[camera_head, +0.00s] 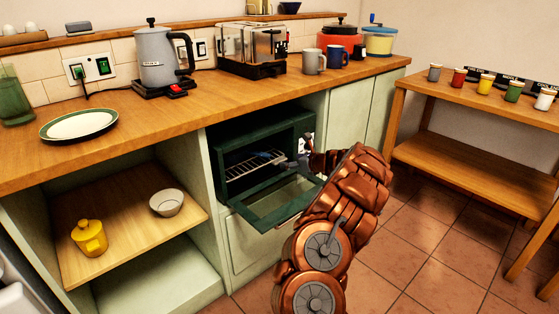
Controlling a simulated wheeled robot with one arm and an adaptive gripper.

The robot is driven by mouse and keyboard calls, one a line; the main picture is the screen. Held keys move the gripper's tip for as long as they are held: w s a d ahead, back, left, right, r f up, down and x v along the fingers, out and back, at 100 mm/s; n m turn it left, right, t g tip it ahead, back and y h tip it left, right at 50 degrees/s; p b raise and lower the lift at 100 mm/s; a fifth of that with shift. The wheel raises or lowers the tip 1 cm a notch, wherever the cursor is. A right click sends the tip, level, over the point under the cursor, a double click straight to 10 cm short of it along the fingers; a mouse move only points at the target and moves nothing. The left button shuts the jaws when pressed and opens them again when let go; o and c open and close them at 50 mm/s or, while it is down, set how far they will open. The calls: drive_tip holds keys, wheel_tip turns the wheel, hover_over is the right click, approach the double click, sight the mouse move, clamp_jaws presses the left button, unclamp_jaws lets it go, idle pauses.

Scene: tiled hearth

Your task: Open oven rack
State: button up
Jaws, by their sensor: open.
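The dark green oven (250,140) sits in the cabinet below the counter. Its door (277,200) is swung down and open, with a glass pane in it. A wire rack (255,163) shows inside the oven cavity. The right part of the oven front is also covered by my arm.
A kettle (158,60), a toaster (254,45), mugs and a plate (79,124) stand on the wooden counter. An open shelf at left holds a yellow pot (90,238) and a bowl (167,203). A wooden side table (470,153) stands at right. Tiled floor is free between them.

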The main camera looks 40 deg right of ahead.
sight(280, 160)
drive_tip(key=w+f, duration=0.1)
drive_tip(key=w+d+f+b, duration=0.1)
drive_tip(key=w, duration=0.1)
drive_tip(key=shift+w, duration=0.1)
drive_tip(key=shift+x, duration=1.25)
drive_tip(key=shift+r, duration=0.15)
